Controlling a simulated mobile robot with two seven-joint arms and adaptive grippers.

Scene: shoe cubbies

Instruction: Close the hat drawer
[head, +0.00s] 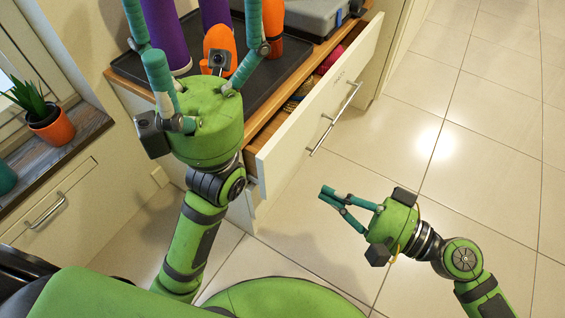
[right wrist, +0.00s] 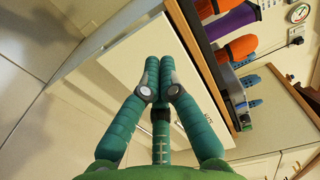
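The hat drawer (head: 318,92) stands pulled out of the cabinet at upper centre in the head view. It has a cream front, small lettering and a long metal bar handle (head: 335,118). Knitted items in pink and brown show inside it. My right gripper (head: 324,194) is in front of the drawer, apart from it, with its fingers together and empty. In the right wrist view its fingertips (right wrist: 160,64) meet before a pale panel. My left gripper (head: 203,15) is open above the cabinet top, its fingers spread wide; its tips reach the picture's upper edge.
A dark tray (head: 276,86) on the wooden cabinet top holds purple and orange objects. A grey case (head: 308,14) stands behind. At left are a potted plant (head: 50,122) and a drawer with a metal handle (head: 46,212). The tiled floor at right is clear.

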